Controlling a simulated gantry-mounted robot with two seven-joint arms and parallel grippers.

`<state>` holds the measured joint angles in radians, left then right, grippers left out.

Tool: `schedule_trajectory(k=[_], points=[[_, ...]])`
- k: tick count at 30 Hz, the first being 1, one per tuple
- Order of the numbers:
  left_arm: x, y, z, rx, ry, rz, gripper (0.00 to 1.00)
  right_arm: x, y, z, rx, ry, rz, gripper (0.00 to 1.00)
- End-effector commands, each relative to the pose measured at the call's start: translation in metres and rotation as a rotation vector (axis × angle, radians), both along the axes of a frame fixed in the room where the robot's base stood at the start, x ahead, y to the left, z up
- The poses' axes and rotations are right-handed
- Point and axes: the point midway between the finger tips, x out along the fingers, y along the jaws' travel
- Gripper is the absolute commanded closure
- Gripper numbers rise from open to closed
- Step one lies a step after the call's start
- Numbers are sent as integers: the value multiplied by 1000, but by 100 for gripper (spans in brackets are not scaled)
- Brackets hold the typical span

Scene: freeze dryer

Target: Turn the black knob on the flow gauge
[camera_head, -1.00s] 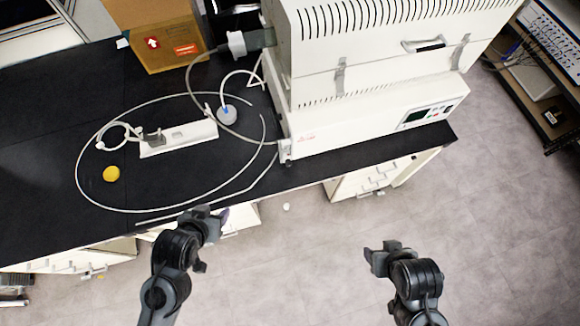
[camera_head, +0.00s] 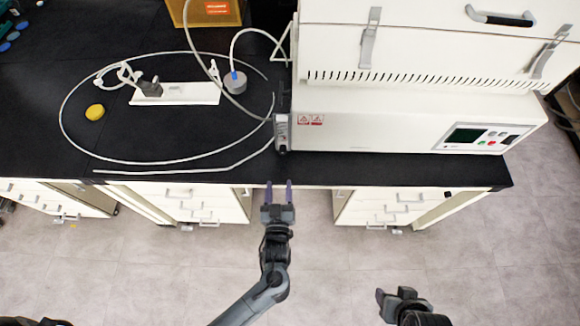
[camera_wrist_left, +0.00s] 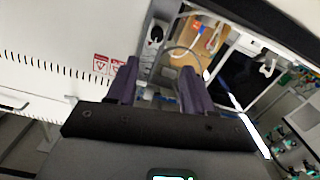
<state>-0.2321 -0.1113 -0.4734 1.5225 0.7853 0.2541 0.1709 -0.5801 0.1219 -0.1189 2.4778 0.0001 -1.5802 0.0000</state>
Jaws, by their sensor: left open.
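The flow gauge (camera_head: 282,128) is a narrow grey upright unit at the front left corner of the white machine. Its black knob is small and dark at its lower end in the head view, and shows as a dark round spot in the left wrist view (camera_wrist_left: 156,34). My left gripper (camera_head: 279,186) is open and empty, just in front of the bench edge below the gauge, apart from it. In the left wrist view its two purple fingers (camera_wrist_left: 160,70) point toward the gauge. My right gripper (camera_head: 390,298) is low at the right, away from the bench; its jaw opening is unclear.
The white freeze dryer (camera_head: 400,130) fills the bench's right part. A thin white tube (camera_head: 68,135) loops on the black bench top (camera_head: 35,120), around a white holder (camera_head: 200,94) and a yellow object (camera_head: 95,112). White drawers (camera_head: 195,205) are below. The floor in front is clear.

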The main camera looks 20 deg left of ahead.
Motion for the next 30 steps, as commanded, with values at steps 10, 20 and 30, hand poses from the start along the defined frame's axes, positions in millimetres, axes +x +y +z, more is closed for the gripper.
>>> schedule_trajectory(k=[10, 20, 30], points=[[26, -4, -9, -12, -43, -3, 48, 0, 3, -29, 11, -2, -3, 42], [71, 11, -8, -12, -44, -3, 48, 0, 2, -31, 8, -4, -2, 42], [112, 25, -9, -13, -41, -2, 48, 0, -1, -36, -4, -4, 5, 42]])
